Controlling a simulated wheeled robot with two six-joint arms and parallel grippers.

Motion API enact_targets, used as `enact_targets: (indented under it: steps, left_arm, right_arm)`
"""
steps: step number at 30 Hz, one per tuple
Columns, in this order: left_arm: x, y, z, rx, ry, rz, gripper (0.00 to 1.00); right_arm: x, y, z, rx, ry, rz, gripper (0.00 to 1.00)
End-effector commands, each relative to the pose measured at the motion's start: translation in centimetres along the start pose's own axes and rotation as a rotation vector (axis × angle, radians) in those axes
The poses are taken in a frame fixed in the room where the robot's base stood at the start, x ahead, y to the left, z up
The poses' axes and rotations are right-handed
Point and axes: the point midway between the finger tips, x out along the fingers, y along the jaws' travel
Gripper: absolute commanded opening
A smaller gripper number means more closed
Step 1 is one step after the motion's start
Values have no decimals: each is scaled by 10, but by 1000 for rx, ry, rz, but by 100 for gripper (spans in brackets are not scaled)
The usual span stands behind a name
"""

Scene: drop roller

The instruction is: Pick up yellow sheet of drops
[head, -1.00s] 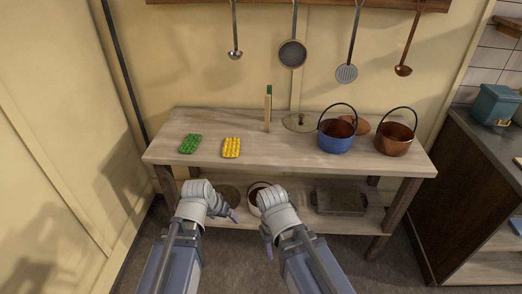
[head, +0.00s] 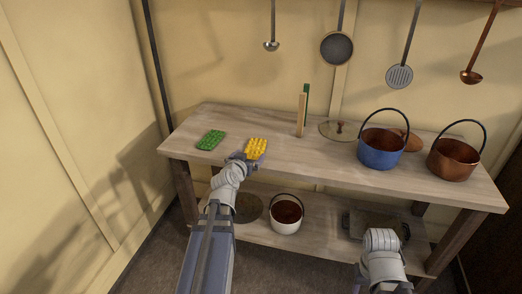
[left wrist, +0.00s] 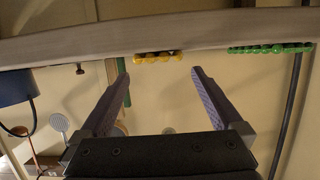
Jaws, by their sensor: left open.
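The yellow sheet of drops (head: 257,146) lies flat on the wooden table (head: 330,159), near its front edge. My left gripper (head: 241,157) is at the table's front edge, just in front of the sheet and slightly left of it. In the left wrist view, turned upside down, the yellow drops (left wrist: 158,57) show edge-on beyond the gap between the spread fingers (left wrist: 161,78). My left gripper is open and empty, apart from the sheet. My right arm is low, in front of the table; its gripper jaws do not show.
A green sheet of drops (head: 210,140) lies left of the yellow one. A wooden block (head: 301,115) stands behind to the right. A blue pot (head: 381,150) and a copper pot (head: 453,160) stand farther right. A white pot (head: 286,218) is on the lower shelf.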

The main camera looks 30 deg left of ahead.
Motion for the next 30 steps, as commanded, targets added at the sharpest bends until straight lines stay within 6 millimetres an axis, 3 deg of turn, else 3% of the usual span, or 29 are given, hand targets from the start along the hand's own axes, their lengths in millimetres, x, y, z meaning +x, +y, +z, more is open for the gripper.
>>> enact_targets:
  steps: [3, 11, 21, 28, 30]
  left_arm:
    - [17, 0, 1, 2, 0, 1, 100]
    - [24, 0, -1, 1, -1, 1, 100]
    - [69, -1, -3, 1, -1, 1, 100]
    - [69, 0, -4, 1, -1, 1, 100]
    - [69, 0, -4, 1, -1, 1, 93]
  right_arm:
    - [5, 0, 0, 0, 0, 0, 50]
    - [6, -1, 0, 0, 0, 0, 50]
    - [17, -2, -1, 0, 0, 0, 50]
    - [16, -2, -1, 0, 0, 0, 50]
    - [16, -2, -1, 0, 0, 0, 50]
